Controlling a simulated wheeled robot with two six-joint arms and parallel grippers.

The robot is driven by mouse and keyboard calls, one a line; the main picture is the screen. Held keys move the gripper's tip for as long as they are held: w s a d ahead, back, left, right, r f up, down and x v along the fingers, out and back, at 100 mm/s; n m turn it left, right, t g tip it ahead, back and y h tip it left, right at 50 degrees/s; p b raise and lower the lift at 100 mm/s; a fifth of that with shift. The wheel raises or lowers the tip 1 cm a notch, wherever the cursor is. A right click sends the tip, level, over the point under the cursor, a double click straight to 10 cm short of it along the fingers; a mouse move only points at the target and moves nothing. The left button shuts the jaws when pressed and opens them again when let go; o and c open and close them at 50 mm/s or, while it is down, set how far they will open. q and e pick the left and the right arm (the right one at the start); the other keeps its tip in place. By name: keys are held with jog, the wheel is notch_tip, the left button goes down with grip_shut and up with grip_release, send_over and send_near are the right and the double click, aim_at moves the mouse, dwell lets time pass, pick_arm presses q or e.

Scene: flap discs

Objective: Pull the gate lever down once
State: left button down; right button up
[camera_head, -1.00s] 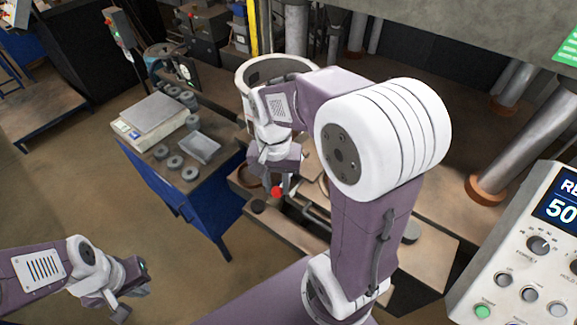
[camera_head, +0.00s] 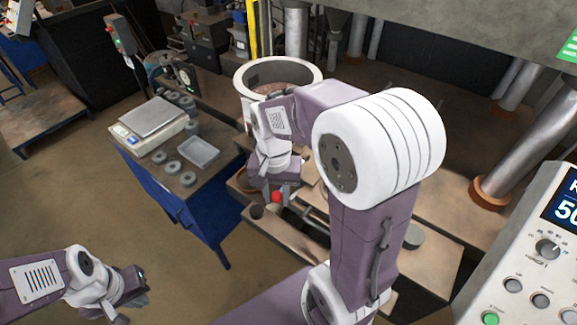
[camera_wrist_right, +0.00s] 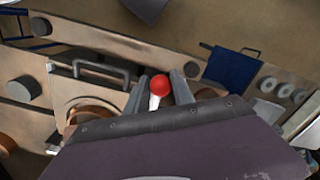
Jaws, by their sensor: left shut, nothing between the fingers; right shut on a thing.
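The gate lever's red ball knob (camera_head: 277,197) shows low in front of the round metal hopper (camera_head: 243,78). My right gripper (camera_head: 281,193) is shut on the lever at the knob. In the right wrist view the red knob (camera_wrist_right: 161,85) sits between the two grey fingers (camera_wrist_right: 160,92), with a short pale shaft below it. The lever's base is hidden behind my gripper. My left gripper (camera_head: 122,314) is shut and empty at the lower left, away from the lever.
A blue bench at the left carries a scale (camera_head: 150,118), a shallow grey tray (camera_head: 199,152) and several grey discs (camera_head: 173,167). A control panel (camera_head: 520,270) stands at the right. Open floor lies between the bench and my left arm.

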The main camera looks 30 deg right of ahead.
jog(key=shift+r, duration=0.1)
notch_tip(320, 180, up, 13)
jog(key=p, duration=1.2)
jog(key=shift+p, duration=0.35)
jog(key=shift+w, duration=0.15)
